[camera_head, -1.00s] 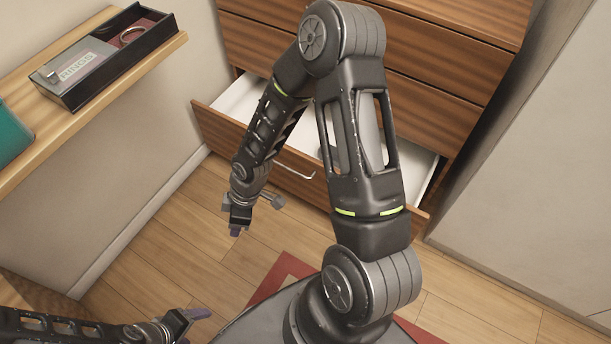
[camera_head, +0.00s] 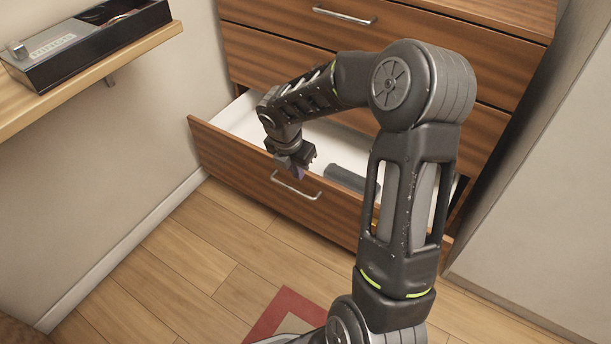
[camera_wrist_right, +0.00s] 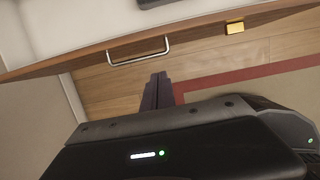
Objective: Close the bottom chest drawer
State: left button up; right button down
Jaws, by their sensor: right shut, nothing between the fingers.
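The bottom drawer (camera_head: 235,162) of the wooden chest stands pulled out, its white inside showing. Its metal bar handle (camera_head: 295,187) is on the front; the drawer front (camera_wrist_right: 75,64) and handle (camera_wrist_right: 138,50) also show in the right wrist view. My right gripper (camera_head: 298,172) is shut and empty, its fingers pointing down near the top edge of the drawer front, just above the handle in the picture. In the wrist view its fingertips (camera_wrist_right: 158,78) appear close to the handle, over the floor; contact cannot be told. My left gripper is out of view.
A dark grey object (camera_head: 350,179) lies inside the drawer, partly hidden by my right arm. The upper drawers (camera_head: 270,62) are shut. A wooden shelf (camera_head: 60,100) with a black tray (camera_head: 85,62) is at left. A wall stands close on the right. The floor (camera_head: 180,255) before the drawer is clear.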

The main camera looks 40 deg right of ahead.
jog(key=b, duration=0.5)
send_near(308, 183)
jog(key=s+a+f, duration=0.3)
jog(key=f, duration=0.2)
jog(key=shift+w+d+r, duration=0.1)
jog(key=shift+w+d, duration=0.05)
jog(key=shift+d, duration=0.45)
jog(key=shift+w+d+r, duration=0.15)
jog(key=shift+w+d, duration=0.05)
jog(key=shift+d, duration=0.4)
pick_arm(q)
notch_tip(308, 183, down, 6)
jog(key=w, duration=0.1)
pick_arm(e)
jog(key=shift+w+d+r, duration=0.15)
jog(key=shift+w+d, duration=0.1)
jog(key=shift+d, duration=0.45)
